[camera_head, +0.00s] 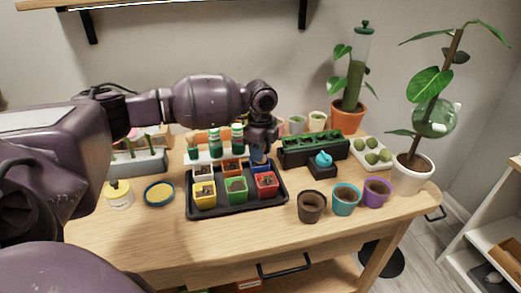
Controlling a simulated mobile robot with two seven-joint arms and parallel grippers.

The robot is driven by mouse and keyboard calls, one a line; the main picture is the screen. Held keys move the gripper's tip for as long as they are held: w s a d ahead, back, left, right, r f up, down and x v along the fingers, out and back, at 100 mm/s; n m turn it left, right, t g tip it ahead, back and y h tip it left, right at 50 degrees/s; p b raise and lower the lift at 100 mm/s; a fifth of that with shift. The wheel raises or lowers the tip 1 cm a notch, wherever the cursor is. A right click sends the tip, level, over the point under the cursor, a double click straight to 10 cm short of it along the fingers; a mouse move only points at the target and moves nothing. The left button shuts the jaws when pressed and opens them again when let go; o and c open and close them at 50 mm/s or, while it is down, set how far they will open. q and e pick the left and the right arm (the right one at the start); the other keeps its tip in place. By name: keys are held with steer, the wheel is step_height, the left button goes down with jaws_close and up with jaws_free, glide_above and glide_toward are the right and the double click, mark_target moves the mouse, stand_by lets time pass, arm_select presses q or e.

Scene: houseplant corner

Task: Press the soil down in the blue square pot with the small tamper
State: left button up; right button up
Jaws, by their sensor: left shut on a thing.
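The blue square pot (258,160) stands in the back right place of a black tray (240,209). My left gripper (259,146) points down right over this pot. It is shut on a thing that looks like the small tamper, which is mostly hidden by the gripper. The soil in the blue pot is hidden too, so I cannot tell whether the tamper touches it. My right gripper is not in view.
The tray also holds yellow (204,198), green (236,197), red (267,190), white and orange square pots. Brown (311,208), teal (345,202) and purple (377,194) round pots stand to the right. A yellow-filled blue dish (159,193) is left. The front of the table is clear.

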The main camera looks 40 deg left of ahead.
arm_select(q)
steer(key=shift+f, duration=0.45)
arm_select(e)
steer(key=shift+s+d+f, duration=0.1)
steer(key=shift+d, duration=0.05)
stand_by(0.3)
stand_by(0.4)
